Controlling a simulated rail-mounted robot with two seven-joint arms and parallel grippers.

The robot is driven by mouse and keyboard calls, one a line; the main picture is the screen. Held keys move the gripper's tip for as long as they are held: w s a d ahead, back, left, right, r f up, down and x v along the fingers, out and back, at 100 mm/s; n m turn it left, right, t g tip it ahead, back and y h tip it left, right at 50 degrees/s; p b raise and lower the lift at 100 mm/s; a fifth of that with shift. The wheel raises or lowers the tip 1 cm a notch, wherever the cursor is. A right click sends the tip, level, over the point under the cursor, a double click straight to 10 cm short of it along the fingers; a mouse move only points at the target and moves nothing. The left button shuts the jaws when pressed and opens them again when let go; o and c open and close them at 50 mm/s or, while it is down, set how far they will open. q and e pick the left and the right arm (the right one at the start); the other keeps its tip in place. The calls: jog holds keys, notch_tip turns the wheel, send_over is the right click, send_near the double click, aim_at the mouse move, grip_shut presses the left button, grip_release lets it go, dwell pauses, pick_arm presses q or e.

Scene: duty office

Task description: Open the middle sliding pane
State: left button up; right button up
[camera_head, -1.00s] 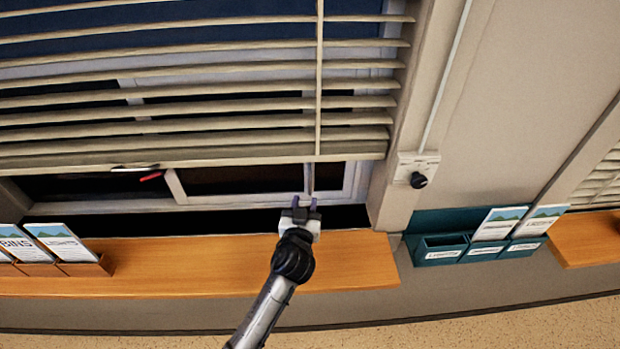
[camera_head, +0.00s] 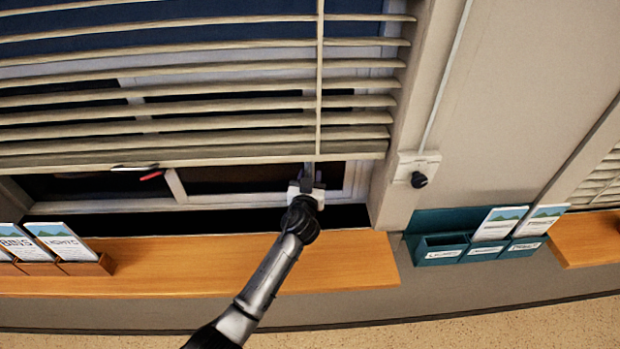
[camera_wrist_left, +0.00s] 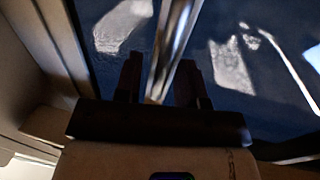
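The sliding window's white-framed pane (camera_head: 177,187) shows below the blind, with dark glass; its upper part is hidden behind slats. Near its right side, a narrow upright bar (camera_head: 309,168) shows at my left gripper (camera_head: 307,176). The gripper reaches up from the sill to the bar. In the left wrist view, my two dark fingers (camera_wrist_left: 160,82) stand apart, with a shiny metal bar (camera_wrist_left: 172,45) running between them. A small gap shows on the left finger's side, so the fingers look open around the bar. My right gripper is not in view.
The slatted blind (camera_head: 200,140) hangs low over the window. A small red item (camera_head: 151,175) shows under its edge. A wooden sill (camera_head: 190,265) runs below, with a leaflet holder (camera_head: 85,267) at left. A teal leaflet rack (camera_head: 440,247) and wall knob (camera_head: 418,180) are at right.

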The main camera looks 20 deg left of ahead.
pick_arm(q)
grip_shut()
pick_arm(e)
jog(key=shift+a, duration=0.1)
pick_arm(q)
jog(key=shift+a, duration=0.1)
dwell(0.3)
